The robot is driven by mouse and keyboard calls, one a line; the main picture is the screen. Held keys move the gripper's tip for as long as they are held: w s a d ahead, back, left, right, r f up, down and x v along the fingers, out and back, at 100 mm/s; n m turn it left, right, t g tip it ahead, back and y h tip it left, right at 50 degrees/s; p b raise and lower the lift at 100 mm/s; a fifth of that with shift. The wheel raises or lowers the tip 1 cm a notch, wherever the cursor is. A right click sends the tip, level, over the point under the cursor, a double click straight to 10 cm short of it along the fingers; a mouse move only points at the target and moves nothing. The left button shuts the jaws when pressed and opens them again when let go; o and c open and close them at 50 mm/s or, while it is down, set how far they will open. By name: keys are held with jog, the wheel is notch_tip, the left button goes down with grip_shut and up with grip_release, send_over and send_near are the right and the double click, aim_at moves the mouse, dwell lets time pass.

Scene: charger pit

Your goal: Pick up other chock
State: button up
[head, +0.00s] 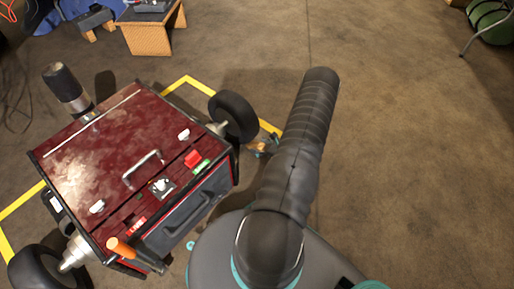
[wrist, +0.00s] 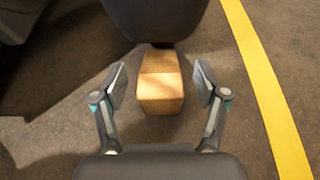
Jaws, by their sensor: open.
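A wooden chock (wrist: 160,92) lies on the floor in the wrist view, against or just in front of a dark tyre (wrist: 155,20). My gripper (wrist: 160,84) is open, with one finger on each side of the chock and a gap on both sides. In the head view the chock (head: 257,146) shows only as a small light patch beside the cart's right wheel (head: 233,116). My gripper (head: 262,150) is mostly hidden there behind my arm.
A red wheeled charger cart (head: 120,165) with a handle and buttons stands at the left. Yellow floor tape (head: 188,82) runs around it and along the right in the wrist view (wrist: 268,90). Floor at the right is clear.

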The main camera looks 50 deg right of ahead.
jog(key=shift+x, duration=1.05)
jog(key=c, duration=1.3)
